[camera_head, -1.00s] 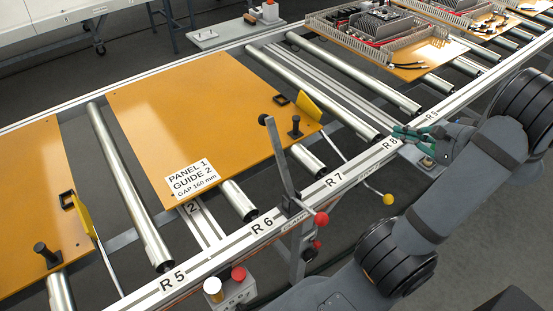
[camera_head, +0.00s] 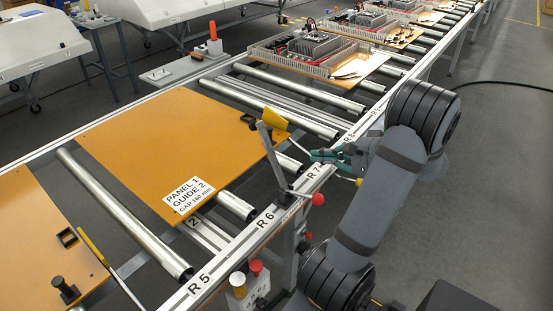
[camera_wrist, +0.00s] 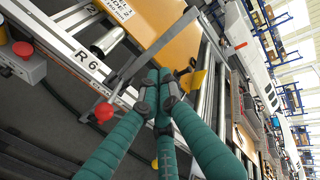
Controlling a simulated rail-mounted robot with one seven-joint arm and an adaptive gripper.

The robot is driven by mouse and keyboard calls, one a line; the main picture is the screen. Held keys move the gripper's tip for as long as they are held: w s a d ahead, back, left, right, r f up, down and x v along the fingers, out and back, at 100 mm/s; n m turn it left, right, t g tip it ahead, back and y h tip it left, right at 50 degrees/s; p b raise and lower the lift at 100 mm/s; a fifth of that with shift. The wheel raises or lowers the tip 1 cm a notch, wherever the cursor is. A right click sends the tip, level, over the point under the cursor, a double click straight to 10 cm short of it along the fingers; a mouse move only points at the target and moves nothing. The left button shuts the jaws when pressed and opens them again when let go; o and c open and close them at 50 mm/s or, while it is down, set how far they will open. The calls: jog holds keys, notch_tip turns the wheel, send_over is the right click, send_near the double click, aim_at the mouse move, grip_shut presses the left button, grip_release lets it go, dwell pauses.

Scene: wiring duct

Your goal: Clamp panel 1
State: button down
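Panel 1 (camera_head: 170,140) is an orange board lying on the rollers, with a white label (camera_head: 187,194) reading "PANEL 1 GUIDE 2 GAP 160 mm". It also shows in the wrist view (camera_wrist: 165,25). A grey clamp bar (camera_head: 272,158) stands tilted at the panel's near right corner, by the rail marks R6 and R7. A red knob (camera_head: 318,199) sits at its foot and shows in the wrist view (camera_wrist: 104,113). My teal-fingered gripper (camera_head: 314,155) hovers right of the bar, apparently empty. Its tips (camera_wrist: 158,90) are close together; whether they meet is unclear.
A yellow guide plate (camera_head: 275,120) is at the panel's right edge, close to the gripper. The front rail (camera_head: 240,248) runs below. A control box (camera_head: 250,288) with red and yellow buttons hangs at the front. Another orange panel (camera_head: 30,255) lies left.

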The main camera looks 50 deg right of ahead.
jog(key=p, duration=0.3)
send_over(282, 173)
notch_tip(282, 173, down, 6)
jog(key=shift+w+d, duration=0.1)
jog(key=shift+w, duration=0.05)
dwell(0.5)
